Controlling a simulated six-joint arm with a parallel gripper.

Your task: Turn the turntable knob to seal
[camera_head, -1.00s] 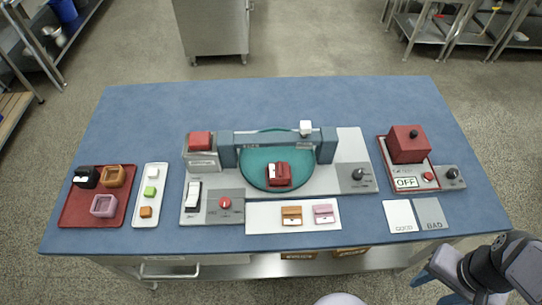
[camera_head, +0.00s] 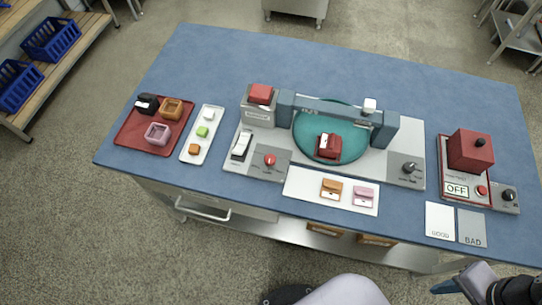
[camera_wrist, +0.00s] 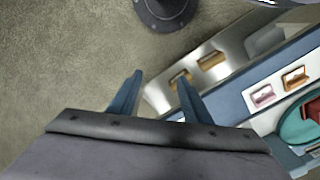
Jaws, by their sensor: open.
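The turntable knob is a small black knob (camera_head: 409,167) on the right end of the pale grey machine base (camera_head: 405,181), right of the round green turntable (camera_head: 309,143). A red block with a white front (camera_head: 329,147) sits on the turntable, under a blue-grey bridge (camera_head: 335,108). My gripper (camera_head: 455,287) is at the lower right, off the table's front edge and well apart from the knob. In the wrist view my gripper (camera_wrist: 160,92) is open with nothing between its fingers. Part of the turntable (camera_wrist: 293,126) shows there at the right; I cannot make out the knob.
A red box machine (camera_head: 470,151) with an OFF sign and another black knob (camera_head: 508,196) stands at the right. GOOD (camera_head: 440,220) and BAD (camera_head: 472,228) cards lie in front. A red switch knob (camera_head: 269,160) is left of the turntable. The back of the table is clear.

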